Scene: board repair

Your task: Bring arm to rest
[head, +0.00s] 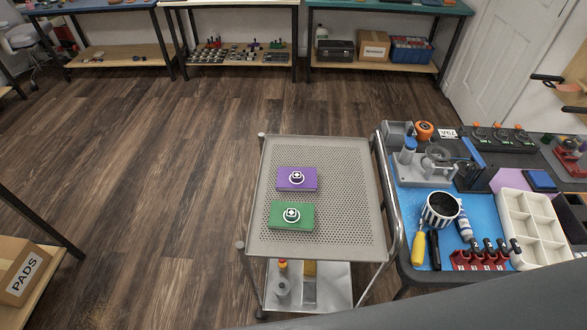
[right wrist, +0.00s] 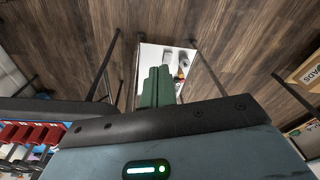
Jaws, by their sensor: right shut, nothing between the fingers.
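My right gripper (right wrist: 158,72) shows in the right wrist view with its two green fingers together and nothing held. It points down over the floor, with a cart's white lower shelf (right wrist: 150,55) behind the fingertips. In the head view the right gripper does not show; a dark grey part of me crosses the bottom right corner. My left gripper is in neither view.
A perforated metal cart (head: 345,165) carries a purple box (head: 285,174) and a green box (head: 278,222). To its right, a workbench with a blue mat (head: 405,195) holds tools, a striped cup (head: 427,212) and a white divided tray (head: 512,205). Wooden floor (head: 140,170) is open at left.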

